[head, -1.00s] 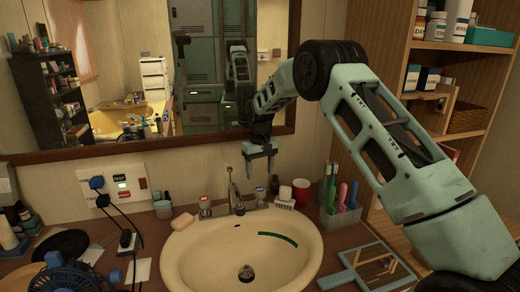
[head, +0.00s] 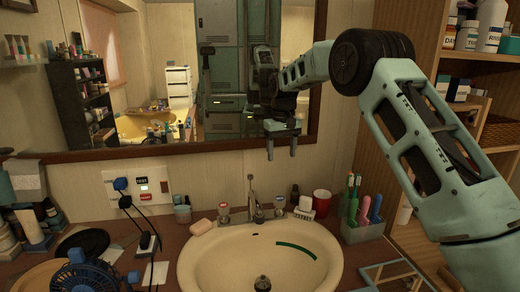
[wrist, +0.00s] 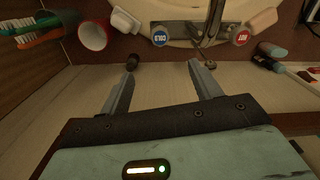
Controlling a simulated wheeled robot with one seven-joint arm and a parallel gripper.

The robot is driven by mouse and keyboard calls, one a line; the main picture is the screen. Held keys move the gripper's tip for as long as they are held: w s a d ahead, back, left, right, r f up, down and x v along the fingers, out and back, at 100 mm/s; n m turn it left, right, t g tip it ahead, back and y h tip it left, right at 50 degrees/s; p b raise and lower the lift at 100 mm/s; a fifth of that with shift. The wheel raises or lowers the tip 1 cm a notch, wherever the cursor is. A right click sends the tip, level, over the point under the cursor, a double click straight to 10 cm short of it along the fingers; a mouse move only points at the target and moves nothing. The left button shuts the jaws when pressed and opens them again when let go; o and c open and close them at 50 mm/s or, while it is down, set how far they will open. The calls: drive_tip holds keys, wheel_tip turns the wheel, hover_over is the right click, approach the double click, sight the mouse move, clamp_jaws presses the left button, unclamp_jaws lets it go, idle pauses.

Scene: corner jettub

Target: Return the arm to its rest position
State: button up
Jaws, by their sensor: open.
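My gripper (head: 282,154) hangs above the back of the sink in the head view, fingers pointing down, in front of the mirror's lower edge. In the wrist view my gripper (wrist: 172,66) has its two fingers well apart with nothing between them. My arm reaches in from the right side of the head view, bent at the elbow. The faucet (head: 253,205) stands below my gripper, apart from it. The faucet also shows beyond the fingertips in the wrist view (wrist: 208,40).
The sink (head: 215,262) is set in the counter. A red cup (head: 322,203) and a holder with toothbrushes (head: 362,228) stand to its right, soap (head: 203,227) to its left. A blue fan (head: 82,276) is at lower left. A wooden shelf (head: 470,55) stands at right; the mirror (head: 150,75) is behind.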

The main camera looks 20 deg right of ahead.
drive_tip(key=s+a+r+n+y, duration=0.1)
drive_tip(key=s+a+n, duration=0.1)
drive_tip(key=s+a, duration=0.85)
drive_tip(key=s+a+r+n, duration=0.2)
drive_tip(key=s+a, duration=0.7)
drive_tip(key=a, duration=0.2)
drive_tip(key=s+a+f+n, duration=0.1)
drive_tip(key=s+f, duration=0.1)
drive_tip(key=s, duration=1.1)
drive_tip(key=s+a+f+n, duration=0.1)
drive_tip(key=s+f+n, duration=0.1)
drive_tip(key=s, duration=1.1)
drive_tip(key=shift+f+n, duration=0.3)
drive_tip(key=shift+f, duration=0.15)
